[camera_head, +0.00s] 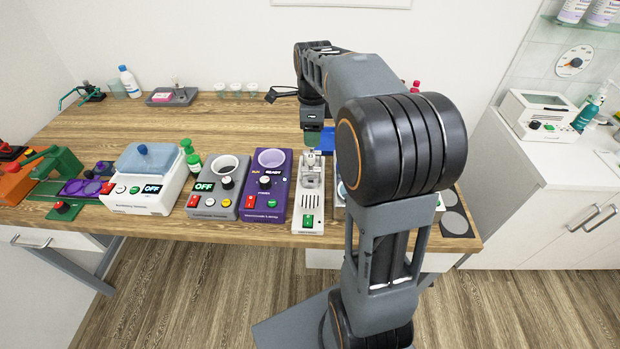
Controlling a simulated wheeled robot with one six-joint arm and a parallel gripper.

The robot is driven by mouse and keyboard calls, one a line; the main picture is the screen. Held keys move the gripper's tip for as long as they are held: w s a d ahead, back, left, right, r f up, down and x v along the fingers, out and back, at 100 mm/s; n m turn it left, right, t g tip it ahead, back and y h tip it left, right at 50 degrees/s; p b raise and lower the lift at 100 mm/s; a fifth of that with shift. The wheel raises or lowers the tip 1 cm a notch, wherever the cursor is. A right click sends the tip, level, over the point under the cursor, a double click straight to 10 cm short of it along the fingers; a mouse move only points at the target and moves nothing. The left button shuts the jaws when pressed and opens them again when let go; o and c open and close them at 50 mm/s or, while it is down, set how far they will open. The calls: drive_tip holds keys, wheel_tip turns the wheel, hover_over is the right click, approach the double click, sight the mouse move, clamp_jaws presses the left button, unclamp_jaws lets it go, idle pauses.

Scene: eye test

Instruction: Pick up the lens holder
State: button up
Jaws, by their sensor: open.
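I cannot pick out the lens holder with certainty; my arm covers part of the table's right side. My gripper (312,134) points down over the back middle of the table, small in the picture. It is open, and I see nothing held in it. Just below it stands a narrow white device (308,212) with a clear part on top and a green switch. A blue object (327,139) shows just right of my gripper, partly hidden.
On the wooden table (260,118), a purple device (266,200), a grey device (217,199) and a white bath (143,200) stand in a row left of the white device. Small cups (236,90) stand at the back. Dark round pads (455,223) lie at the right front edge.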

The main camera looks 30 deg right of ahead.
sight(311, 156)
drive_tip(key=shift+w+a+f+p, duration=0.1)
drive_tip(key=shift+f+p, duration=0.1)
drive_tip(key=shift+f, duration=2.1)
drive_tip(key=shift+w+a+f+p, duration=0.1)
drive_tip(key=shift+f+p, duration=0.05)
drive_tip(key=shift+f, duration=2.15)
clamp_jaws()
